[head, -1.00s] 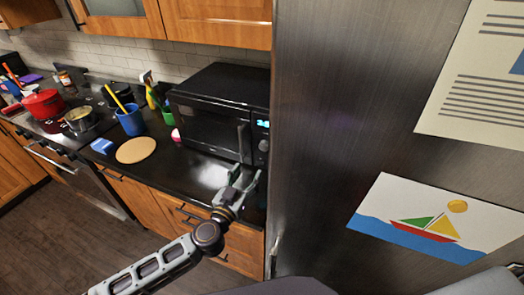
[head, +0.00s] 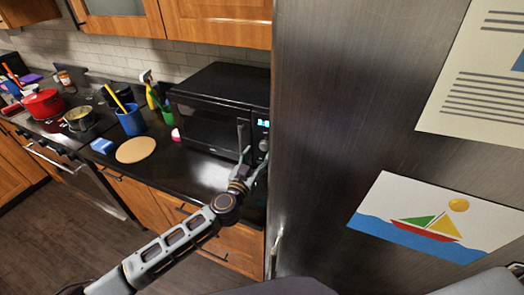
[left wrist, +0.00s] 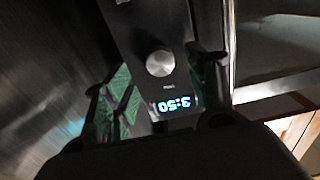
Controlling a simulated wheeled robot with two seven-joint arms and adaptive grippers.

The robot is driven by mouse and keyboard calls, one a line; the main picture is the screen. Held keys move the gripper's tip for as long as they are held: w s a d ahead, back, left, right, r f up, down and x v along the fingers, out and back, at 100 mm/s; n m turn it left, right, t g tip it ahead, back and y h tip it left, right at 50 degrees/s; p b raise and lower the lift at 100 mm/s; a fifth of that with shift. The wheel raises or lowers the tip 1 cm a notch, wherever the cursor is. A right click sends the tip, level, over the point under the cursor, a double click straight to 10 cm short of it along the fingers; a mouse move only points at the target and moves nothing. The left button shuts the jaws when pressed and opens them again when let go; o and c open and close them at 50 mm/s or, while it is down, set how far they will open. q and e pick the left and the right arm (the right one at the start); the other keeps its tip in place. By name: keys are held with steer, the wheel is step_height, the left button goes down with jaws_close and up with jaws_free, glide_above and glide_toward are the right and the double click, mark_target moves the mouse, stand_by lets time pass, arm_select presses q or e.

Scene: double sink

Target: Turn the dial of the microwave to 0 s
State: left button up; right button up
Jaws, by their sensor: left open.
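The black microwave (head: 210,125) stands on the counter against the fridge. Its control panel is at its right side, with a lit blue display (head: 263,123) and the round dial (head: 263,145) below it. In the left wrist view the silver dial (left wrist: 160,64) shows clearly, with the lit display (left wrist: 172,105) appearing upside down. My left gripper (head: 253,162) is open in front of the panel. In the left wrist view its fingers (left wrist: 158,80) lie on either side of the dial, apart from it as far as I can see. My right gripper is not seen.
The steel fridge (head: 330,120) stands close to the right of the microwave and my left gripper. The microwave's door handle is just left of the panel. A round board (head: 136,150), blue utensil cup (head: 130,121) and stove pots are farther left.

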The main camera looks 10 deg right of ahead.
mark_target(263, 148)
arm_select(q)
steer(key=shift+x, duration=2.15)
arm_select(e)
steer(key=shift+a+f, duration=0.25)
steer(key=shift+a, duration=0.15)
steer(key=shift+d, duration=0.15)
arm_select(q)
steer(key=c, duration=1)
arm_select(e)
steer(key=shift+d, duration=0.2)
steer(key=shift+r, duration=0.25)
